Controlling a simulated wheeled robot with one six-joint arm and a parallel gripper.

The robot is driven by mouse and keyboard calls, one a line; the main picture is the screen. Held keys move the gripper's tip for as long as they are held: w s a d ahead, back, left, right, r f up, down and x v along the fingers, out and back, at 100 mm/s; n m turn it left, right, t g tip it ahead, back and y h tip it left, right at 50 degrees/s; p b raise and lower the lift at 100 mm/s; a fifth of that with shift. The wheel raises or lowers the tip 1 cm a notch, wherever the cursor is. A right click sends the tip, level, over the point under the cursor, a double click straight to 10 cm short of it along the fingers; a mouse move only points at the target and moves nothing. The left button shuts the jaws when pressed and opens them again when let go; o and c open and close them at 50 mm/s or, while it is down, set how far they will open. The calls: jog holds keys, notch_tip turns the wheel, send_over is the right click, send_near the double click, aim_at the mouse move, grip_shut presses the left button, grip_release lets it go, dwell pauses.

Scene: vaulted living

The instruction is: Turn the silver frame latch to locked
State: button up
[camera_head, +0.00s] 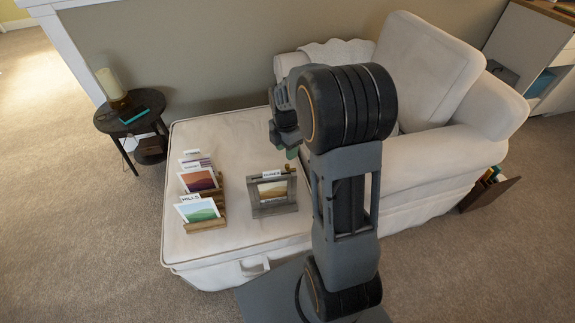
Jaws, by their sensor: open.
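A silver-grey picture frame (258,210) stands on the right part of the cream ottoman (185,255). It holds a tan landscape print (272,190), with a small lettered card (272,174) at its top edge. A small brownish piece (289,168) shows at its top right; I cannot tell whether this is the latch or how it is turned. My gripper (292,153) is open, just above and behind the frame's top right. My arm hides much of the gripper, and I see no contact with the frame.
Several prints (199,181) stand in wooden holders left of the frame. A cream armchair (440,155) with a tilted cushion (424,58) is behind and right of my arm. A round black side table (130,122) with a lamp (112,85) stands at left. The ottoman's front left is bare.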

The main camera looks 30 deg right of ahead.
aim_at(287, 165)
notch_tip(287, 165, down, 7)
jog(key=shift+s+r+b, duration=0.1)
jog(key=shift+s+b, duration=0.05)
jog(key=shift+b, duration=0.5)
jog(key=shift+c, duration=0.2)
grip_shut()
